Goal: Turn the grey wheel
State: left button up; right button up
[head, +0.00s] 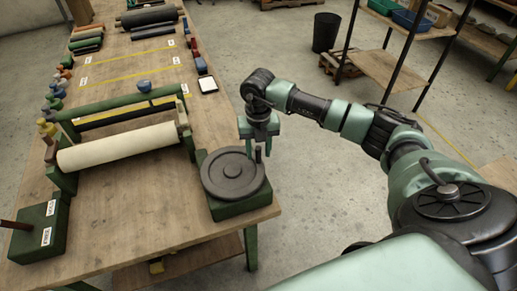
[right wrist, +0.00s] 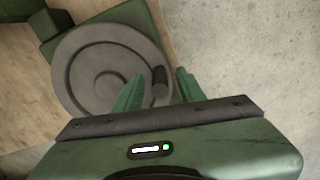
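The grey wheel (head: 228,177) lies flat on a green base (head: 240,207) at the table's near right corner. Its short dark upright handle (head: 258,155) stands at the rim on the side towards my right arm. My right gripper (head: 259,147) points down over that handle. In the right wrist view, the wheel (right wrist: 98,68) lies mostly left of the fingers. The handle (right wrist: 160,78) shows between the two green fingers, with gaps beside it, so the gripper is open. I cannot tell how far down the fingers reach along the handle. My left gripper is not in view.
A white roll (head: 120,147) sits in a green frame left of the wheel. A green box (head: 40,228) with a lever stands at the near left. Shelving (head: 395,70) and a black bin (head: 325,32) stand beyond the open floor.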

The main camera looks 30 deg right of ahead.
jog(key=shift+f, duration=0.4)
grip_shut()
dwell(1.2)
